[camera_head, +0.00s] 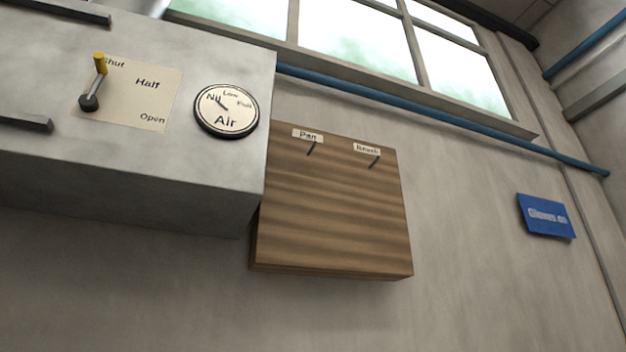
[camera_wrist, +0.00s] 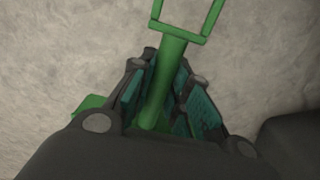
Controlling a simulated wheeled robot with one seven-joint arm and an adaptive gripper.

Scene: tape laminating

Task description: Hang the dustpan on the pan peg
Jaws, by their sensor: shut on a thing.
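In the wrist view my gripper (camera_wrist: 165,95) is shut on the green handle of the dustpan (camera_wrist: 172,50). A square green loop at the end of the handle sticks out past the fingertips, at the top of the picture. A flat green part shows at the left beside the gripper; the rest of the pan is hidden behind my gripper. In the head view the pan peg (camera_head: 311,149) sticks out of a wooden board (camera_head: 335,220), under a label reading "Pan". The peg is bare. My gripper and the dustpan are not in the head view.
A second bare peg (camera_head: 374,162) under a "Brush" label is to the right. A grey box (camera_head: 215,190) with a yellow-tipped lever (camera_head: 98,75) and an air gauge (camera_head: 226,110) juts out left of the board. A blue sign (camera_head: 546,216) hangs at the right.

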